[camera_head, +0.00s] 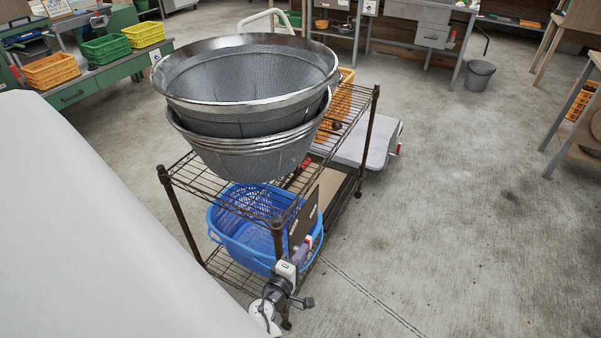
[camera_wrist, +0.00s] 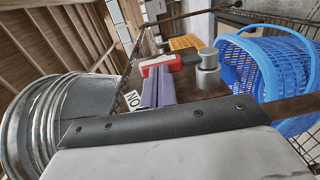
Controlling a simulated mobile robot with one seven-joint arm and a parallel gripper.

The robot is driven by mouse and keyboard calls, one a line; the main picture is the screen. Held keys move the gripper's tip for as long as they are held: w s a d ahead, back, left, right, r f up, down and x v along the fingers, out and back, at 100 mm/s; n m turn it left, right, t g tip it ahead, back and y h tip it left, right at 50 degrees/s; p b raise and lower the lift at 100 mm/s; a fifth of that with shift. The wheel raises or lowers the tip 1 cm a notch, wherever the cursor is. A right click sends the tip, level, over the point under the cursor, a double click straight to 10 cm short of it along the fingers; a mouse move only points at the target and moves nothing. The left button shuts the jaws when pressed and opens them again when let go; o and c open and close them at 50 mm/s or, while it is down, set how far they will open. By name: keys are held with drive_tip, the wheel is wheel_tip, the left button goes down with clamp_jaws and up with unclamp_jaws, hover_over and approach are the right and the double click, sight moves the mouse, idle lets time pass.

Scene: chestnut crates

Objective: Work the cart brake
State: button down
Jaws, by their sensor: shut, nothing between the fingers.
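The cart (camera_head: 372,115) is a brown wire rack with a dark upright panel (camera_head: 300,214) on its near end. The panel bears white labels; one (camera_wrist: 132,99) shows in the wrist view, reading "ON" upside down. A red and white handle with a black end (camera_wrist: 170,64) shows beside grey cylinders (camera_wrist: 208,60) at the panel. My gripper (camera_head: 303,253) is at the panel's lower part. In the wrist view its lavender fingers (camera_wrist: 157,90) are together and empty, with their tips close to the handle. I cannot tell whether they touch it.
Stacked metal strainers (camera_head: 245,85) stand on the cart's top shelf, and a blue basket (camera_head: 262,235) is on the lower one. A large white surface (camera_head: 90,230) fills the left. Open concrete floor (camera_head: 480,220) lies right. Green benches with crates stand behind.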

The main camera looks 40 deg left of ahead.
sight(307, 241)
drive_tip(key=r+p, duration=0.1)
drive_tip(key=w+g+p, duration=0.1)
drive_tip(key=p, duration=0.1)
drive_tip(key=shift+a+r+h, duration=0.1)
drive_tip(key=shift+r+h, duration=0.2)
drive_tip(key=shift+r, duration=0.1)
drive_tip(key=shift+w+a+g+p, duration=0.15)
drive_tip(key=shift+w+g+p, duration=0.4)
drive_tip(key=shift+g+p, duration=0.45)
drive_tip(key=shift+w+a+f, duration=0.1)
drive_tip(key=shift+w+f, duration=0.2)
drive_tip(key=shift+w, duration=0.25)
drive_tip(key=shift+r+b+x, duration=0.25)
drive_tip(key=shift+b+x, duration=0.45)
drive_tip(key=shift+x, duration=0.45)
drive_tip(key=shift+w, duration=0.2)
drive_tip(key=shift+r, duration=0.15)
